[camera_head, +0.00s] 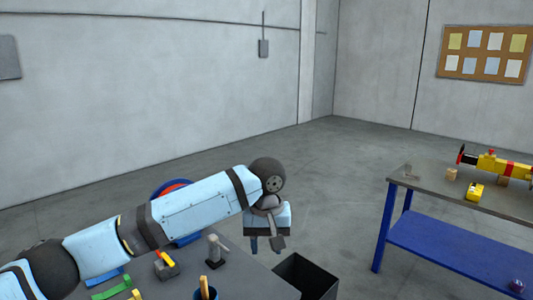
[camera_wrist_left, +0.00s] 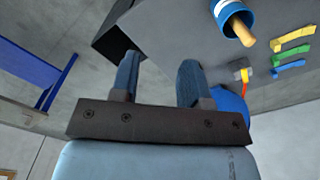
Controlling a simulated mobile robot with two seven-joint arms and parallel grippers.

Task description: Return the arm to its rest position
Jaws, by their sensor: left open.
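My left arm reaches across the head view from the lower left, pale blue and dark grey. My left gripper (camera_head: 265,246) hangs at its end, pointing down beyond the grey work table (camera_head: 245,284), near the black bin. In the left wrist view the two blue fingers of the left gripper (camera_wrist_left: 159,66) stand apart with nothing between them. The arm hides part of the table and a round red and blue thing (camera_head: 170,187) behind it. My right gripper is not in view.
An open black bin (camera_head: 306,276) stands by the near table. A blue cup (camera_wrist_left: 231,14) holds a wooden-handled tool. Green (camera_head: 111,288) and yellow pieces lie nearby. At right, a blue-legged table (camera_head: 430,192) bears a yellow-red model (camera_head: 490,163). Grey floor lies between.

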